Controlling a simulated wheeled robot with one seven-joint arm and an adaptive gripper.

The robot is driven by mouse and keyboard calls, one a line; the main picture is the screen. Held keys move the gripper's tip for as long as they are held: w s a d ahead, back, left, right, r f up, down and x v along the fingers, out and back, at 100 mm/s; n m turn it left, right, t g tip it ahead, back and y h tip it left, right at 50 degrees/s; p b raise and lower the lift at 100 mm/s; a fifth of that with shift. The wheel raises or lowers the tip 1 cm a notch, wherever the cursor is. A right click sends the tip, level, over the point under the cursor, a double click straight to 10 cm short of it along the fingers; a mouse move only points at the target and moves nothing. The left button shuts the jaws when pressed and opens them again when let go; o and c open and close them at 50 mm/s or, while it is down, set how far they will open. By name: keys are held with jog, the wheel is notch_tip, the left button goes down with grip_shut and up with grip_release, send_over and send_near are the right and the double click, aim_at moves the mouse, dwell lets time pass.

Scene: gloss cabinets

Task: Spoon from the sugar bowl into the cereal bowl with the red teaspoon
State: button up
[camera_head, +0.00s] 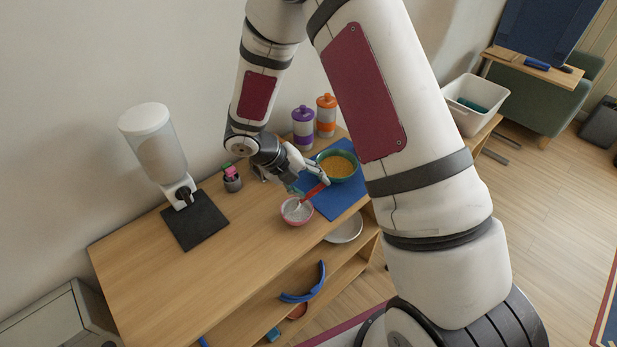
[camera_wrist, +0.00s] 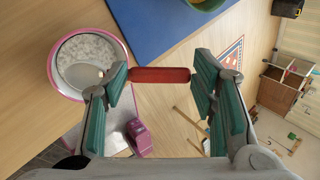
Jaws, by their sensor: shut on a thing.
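My gripper (camera_head: 303,178) is shut on the red handle of the teaspoon (camera_head: 316,189). The handle also spans between the fingers in the wrist view (camera_wrist: 160,75). The spoon's pale head lies at the sugar bowl (camera_head: 298,222), a small pink-red bowl of white sugar. In the wrist view the head overlaps the near right part of the sugar bowl (camera_wrist: 54,72); I cannot tell how deep it sits or whether it carries sugar. The green cereal bowl (camera_head: 345,180), holding orange-brown cereal, stands behind and right of the sugar bowl. Only its edge shows in the wrist view (camera_wrist: 207,5).
The cereal bowl stands on a blue mat (camera_head: 335,205). Purple (camera_head: 303,130) and orange (camera_head: 326,115) lidded containers stand behind. A small dark pot (camera_head: 232,183) and a white dispenser (camera_head: 155,150) stand left. The wooden top's (camera_head: 190,285) front left is clear. A white plate (camera_head: 345,230) is on the shelf below.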

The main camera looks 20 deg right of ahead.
aim_at(307, 195)
jog(key=shift+a+f+b, duration=0.15)
jog(key=shift+f+b, duration=0.25)
jog(key=shift+f, duration=0.65)
jog(key=shift+a+f+b, duration=0.15)
jog(key=shift+f+b, duration=0.25)
jog(key=shift+f, duration=0.6)
jog(key=shift+d+r+p, duration=0.2)
jog(key=shift+r+p, duration=1.2)
jog(key=shift+r, duration=1.55)
jog(key=shift+s+d+r, duration=0.15)
jog(key=shift+d+r, duration=0.05)
jog(key=shift+d+y+p, duration=0.45)
jog(key=shift+y+p, duration=0.3)
jog(key=shift+y, duration=0.05)
jog(key=shift+d+y+p, duration=0.55)
jog(key=shift+y, duration=0.4)
jog(key=shift+d+y+p, duration=0.5)
jog(key=shift+y, duration=0.45)
